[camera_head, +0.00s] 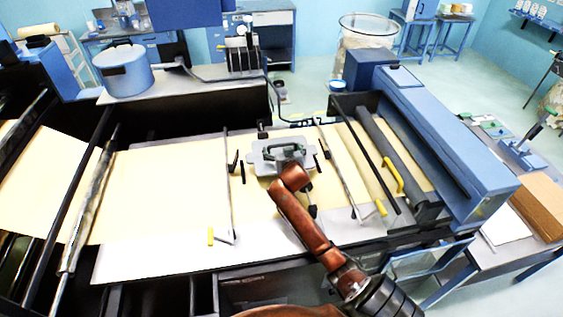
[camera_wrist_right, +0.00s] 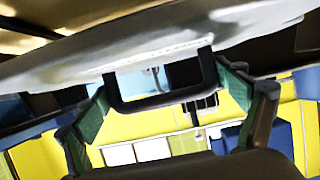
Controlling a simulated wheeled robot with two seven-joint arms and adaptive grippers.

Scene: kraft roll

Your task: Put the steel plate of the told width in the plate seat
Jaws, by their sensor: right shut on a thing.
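A grey steel plate (camera_head: 261,158) with rounded ends is at the middle of the cream paper web in the head view. My right gripper (camera_head: 286,153) is over it and is shut on its dark handle. In the right wrist view, the green-padded fingers (camera_wrist_right: 165,103) stand at both ends of the black handle (camera_wrist_right: 155,104), and the plate (camera_wrist_right: 190,52) fills the upper part. I cannot tell whether the plate touches the paper or hangs just above it. Its width marking is not readable, and the plate seat is not clearly distinguishable. My left gripper is not in view.
Short black bars stand close on both sides. A long blue machine housing (camera_head: 440,140) bounds the right. A blue pot (camera_head: 123,70) stands at the back left.

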